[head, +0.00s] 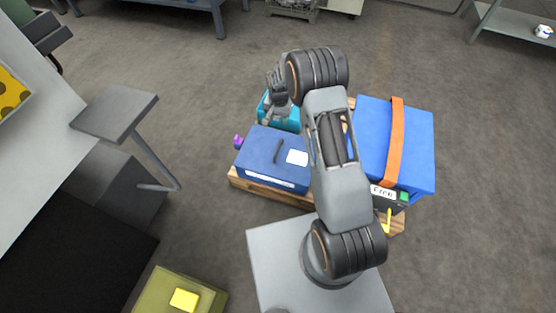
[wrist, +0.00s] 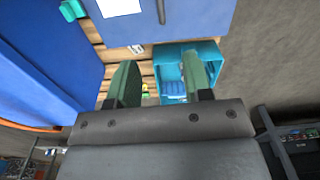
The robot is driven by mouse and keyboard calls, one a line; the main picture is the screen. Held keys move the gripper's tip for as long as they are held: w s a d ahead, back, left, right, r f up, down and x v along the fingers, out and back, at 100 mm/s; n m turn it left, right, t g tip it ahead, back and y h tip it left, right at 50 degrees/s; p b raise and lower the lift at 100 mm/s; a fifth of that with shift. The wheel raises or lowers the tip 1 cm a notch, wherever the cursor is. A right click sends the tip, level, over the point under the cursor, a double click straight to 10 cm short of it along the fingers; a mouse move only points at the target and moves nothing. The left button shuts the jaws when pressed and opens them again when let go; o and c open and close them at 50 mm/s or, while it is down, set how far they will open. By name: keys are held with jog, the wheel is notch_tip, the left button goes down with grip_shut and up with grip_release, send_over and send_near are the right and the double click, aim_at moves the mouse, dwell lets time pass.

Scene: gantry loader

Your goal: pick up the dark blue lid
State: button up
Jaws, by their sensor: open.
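The dark blue lid (head: 262,150) is on a box on the wooden pallet in the head view. It bears a dark bar handle (head: 278,151) and a white label. In the wrist view the lid (wrist: 190,18) fills the top middle, with its handle (wrist: 161,11) running in from the top edge. My gripper (head: 274,114) is beyond the lid's far edge, over a teal crate. In the wrist view my gripper (wrist: 159,62) has its two green fingers apart with nothing held between them. The lid's right end is partly hidden by my arm.
The teal crate (head: 292,123) stands behind the lid's box. A large blue box (head: 366,130) with an orange strap (head: 394,145) stands on the right. A small purple thing (head: 238,141) is at the left end. Pallet slats (head: 262,192) show in front; open floor lies left.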

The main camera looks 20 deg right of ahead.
jog(key=b, duration=0.4)
send_over(278, 147)
jog(key=shift+m, duration=0.3)
notch_tip(278, 147, down, 16)
jog(key=shift+f, duration=0.1)
jog(key=shift+f+b, duration=1.2)
jog(key=shift+f, duration=1.85)
jog(key=shift+c, duration=0.4)
grip_shut()
jog(key=shift+r, duration=0.1)
